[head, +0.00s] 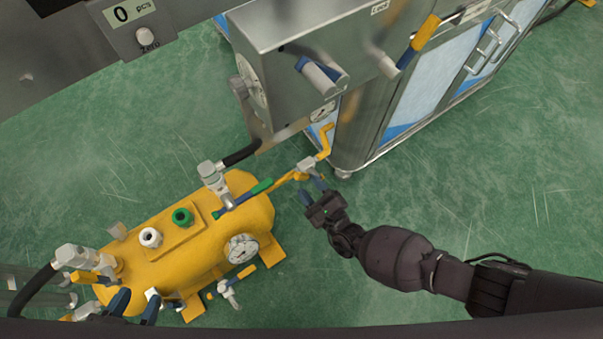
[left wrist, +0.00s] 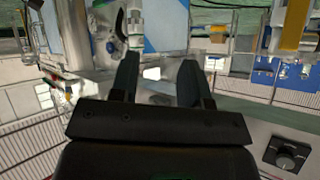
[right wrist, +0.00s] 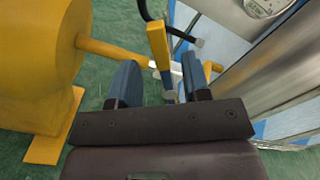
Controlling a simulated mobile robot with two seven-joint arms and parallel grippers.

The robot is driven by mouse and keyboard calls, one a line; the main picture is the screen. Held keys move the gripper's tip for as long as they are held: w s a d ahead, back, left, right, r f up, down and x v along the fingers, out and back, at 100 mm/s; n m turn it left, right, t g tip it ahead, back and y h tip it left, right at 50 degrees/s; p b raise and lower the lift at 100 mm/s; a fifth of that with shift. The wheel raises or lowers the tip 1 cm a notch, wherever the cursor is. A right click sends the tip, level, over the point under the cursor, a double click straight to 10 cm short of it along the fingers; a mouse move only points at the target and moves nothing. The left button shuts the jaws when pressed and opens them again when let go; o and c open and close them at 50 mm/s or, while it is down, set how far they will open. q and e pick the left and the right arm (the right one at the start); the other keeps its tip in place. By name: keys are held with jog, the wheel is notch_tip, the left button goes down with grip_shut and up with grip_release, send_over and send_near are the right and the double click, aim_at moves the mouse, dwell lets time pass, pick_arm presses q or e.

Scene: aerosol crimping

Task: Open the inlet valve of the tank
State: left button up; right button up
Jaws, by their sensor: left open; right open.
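The yellow tank (head: 165,250) lies on the green floor, with several valves and a round gauge (head: 241,248) on it. At its right end a grey valve (head: 307,166) with a yellow lever sits on the yellow pipe leading to the machine. My right gripper (head: 314,189) is open beside this valve. In the right wrist view the yellow lever (right wrist: 158,45) stands just ahead of the open fingers (right wrist: 160,72). My left gripper (head: 133,302) is open and low at the tank's near left. Its open fingers show in the left wrist view (left wrist: 157,75), with nothing gripped. Which valve is the inlet is not marked.
A steel machine (head: 310,50) with knobs and a cabinet stands behind the tank. Another hosed valve (head: 78,258) is at the left end. Floor at right is clear.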

aim_at(304, 179)
jog(key=shift+b+x, duration=0.35)
jog(key=shift+x, duration=1.85)
grip_shut()
